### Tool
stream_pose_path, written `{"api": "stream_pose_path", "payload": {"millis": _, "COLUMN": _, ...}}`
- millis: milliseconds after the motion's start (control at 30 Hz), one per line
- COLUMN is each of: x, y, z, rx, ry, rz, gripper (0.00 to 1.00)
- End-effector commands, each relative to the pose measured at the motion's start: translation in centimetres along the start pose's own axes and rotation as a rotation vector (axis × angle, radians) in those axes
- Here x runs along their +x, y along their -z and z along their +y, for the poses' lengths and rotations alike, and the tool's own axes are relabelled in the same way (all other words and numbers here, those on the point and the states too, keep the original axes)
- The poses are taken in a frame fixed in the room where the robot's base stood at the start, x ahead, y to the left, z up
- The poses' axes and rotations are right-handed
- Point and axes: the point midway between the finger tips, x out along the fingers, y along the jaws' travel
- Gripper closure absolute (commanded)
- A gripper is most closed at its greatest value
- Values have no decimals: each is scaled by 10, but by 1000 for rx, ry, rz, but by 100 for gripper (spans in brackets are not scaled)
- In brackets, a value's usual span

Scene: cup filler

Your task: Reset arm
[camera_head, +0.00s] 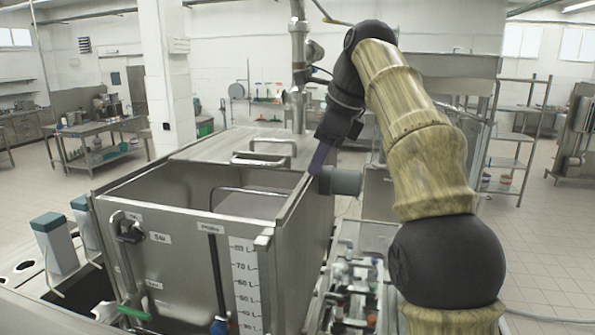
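My arm, in beige and black segments, rises from the lower right, bends at the top and reaches down toward the middle. My gripper (319,159) points down at the upper right rim of a steel tank (185,265). Its dark purple end overlaps the rim in the picture; I cannot tell whether they touch. The fingers are too small and edge-on to show a gap or anything held. A grey-green cylinder (342,181) shows just right of the gripper.
White-and-teal dispensers (55,243) stand left of the tank. Crowded machine parts (355,285) lie between the tank and my arm. A vertical steel pipe (298,60) stands behind the gripper. Open tiled floor (545,235) shows at the right.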

Motion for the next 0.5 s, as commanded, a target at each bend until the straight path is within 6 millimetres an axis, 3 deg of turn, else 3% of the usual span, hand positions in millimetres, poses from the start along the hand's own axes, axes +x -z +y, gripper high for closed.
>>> {"api": "stream_pose_path", "payload": {"millis": 500, "x": 34, "y": 22, "z": -9, "rx": -152, "ry": 8, "rz": 32, "gripper": 66}}
